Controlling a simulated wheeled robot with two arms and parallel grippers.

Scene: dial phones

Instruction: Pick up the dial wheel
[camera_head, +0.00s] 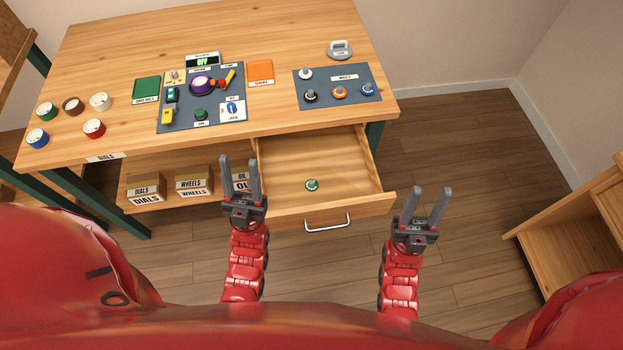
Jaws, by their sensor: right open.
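A small green and white dial wheel (312,185) lies alone on the floor of the pulled-out drawer (345,150). More wheels sit on the grey mat marked WHEELS: a white one (305,73), a black one (310,95), an orange one (339,92) and a blue one (368,89). My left gripper (239,160) is open and empty by the drawer's left side, left of the green wheel. My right gripper (431,190) is open and empty, right of the drawer front. No wheel is hidden by the grippers.
The drawer front with its handle (327,224) faces me. Several round dials, such as a red one (94,128), stand at the table's left. A tool mat (218,120) lies mid-table. Boxes (194,181) sit on the lower shelf. A wooden shelf unit (575,225) stands at right.

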